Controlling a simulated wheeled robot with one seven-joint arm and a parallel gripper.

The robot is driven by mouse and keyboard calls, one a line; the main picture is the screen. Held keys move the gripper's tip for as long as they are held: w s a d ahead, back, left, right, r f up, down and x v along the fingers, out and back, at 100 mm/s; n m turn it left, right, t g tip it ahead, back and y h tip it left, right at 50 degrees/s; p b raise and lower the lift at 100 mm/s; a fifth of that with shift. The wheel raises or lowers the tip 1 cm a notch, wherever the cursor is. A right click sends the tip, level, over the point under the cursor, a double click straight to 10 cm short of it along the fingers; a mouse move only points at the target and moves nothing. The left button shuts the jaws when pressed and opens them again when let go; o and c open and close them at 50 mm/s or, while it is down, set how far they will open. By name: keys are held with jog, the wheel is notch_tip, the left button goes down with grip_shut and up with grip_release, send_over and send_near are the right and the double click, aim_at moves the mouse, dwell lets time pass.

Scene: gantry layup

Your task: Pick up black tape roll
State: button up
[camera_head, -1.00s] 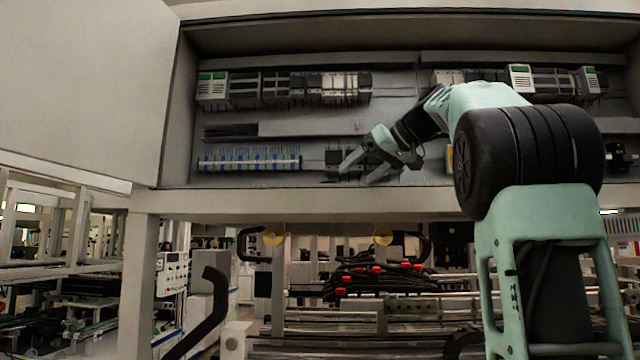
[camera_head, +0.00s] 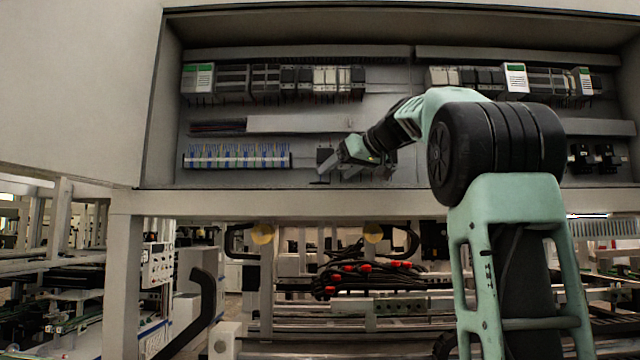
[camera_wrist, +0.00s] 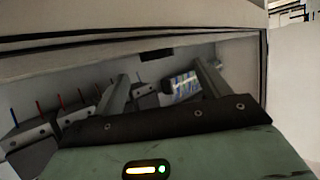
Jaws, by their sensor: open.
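My gripper (camera_head: 334,172) reaches into the open cabinet, low and near its middle, just right of the blue-and-white terminal strip. It also shows in the wrist view (camera_wrist: 164,82), with its two fingers apart and nothing held between them. I cannot clearly make out a black tape roll in either view. Part of the cabinet floor is hidden behind my arm and gripper.
The terminal strip (camera_head: 236,157) lies left of my gripper and shows between the fingers in the wrist view (camera_wrist: 184,87). Module rows (camera_head: 272,82) line the back wall above. Black devices (camera_head: 594,157) are at the right. The cabinet's front edge (camera_head: 280,201) runs below.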

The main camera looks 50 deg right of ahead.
aim_at(320, 187)
jog(key=p+x, duration=0.2)
jog(key=x, duration=0.1)
jog(key=p+x, duration=0.1)
jog(key=shift+w+d, duration=0.3)
jog(key=shift+w+f, duration=0.3)
jog(key=shift+f, duration=0.05)
jog(key=shift+c, duration=0.2)
jog(key=c, duration=1)
